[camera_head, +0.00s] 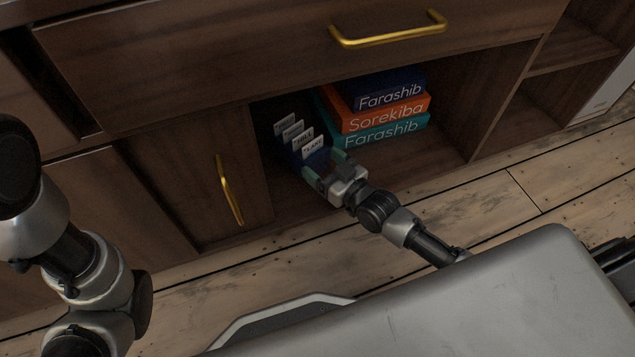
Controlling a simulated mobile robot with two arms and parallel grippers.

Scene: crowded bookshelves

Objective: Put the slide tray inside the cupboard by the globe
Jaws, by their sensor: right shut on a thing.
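The slide tray (318,159) is a dark blue holder with several white labelled cards standing up in it. It is inside the open lower cupboard compartment (355,196), left of a stack of books. My right gripper (324,166) reaches in from the lower right and is shut on the near end of the tray. The tray's far part and underside are in shadow, so I cannot tell whether it touches the cupboard floor. My left arm shows at the left edge, but its gripper is out of view. No globe is in view.
Stacked books (385,112) in dark blue, orange and teal stand right beside the tray. A cupboard door (215,170) with a gold handle (230,190) is left of the opening. A drawer (290,50) with a gold handle is above. The compartment floor right of my gripper is clear.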

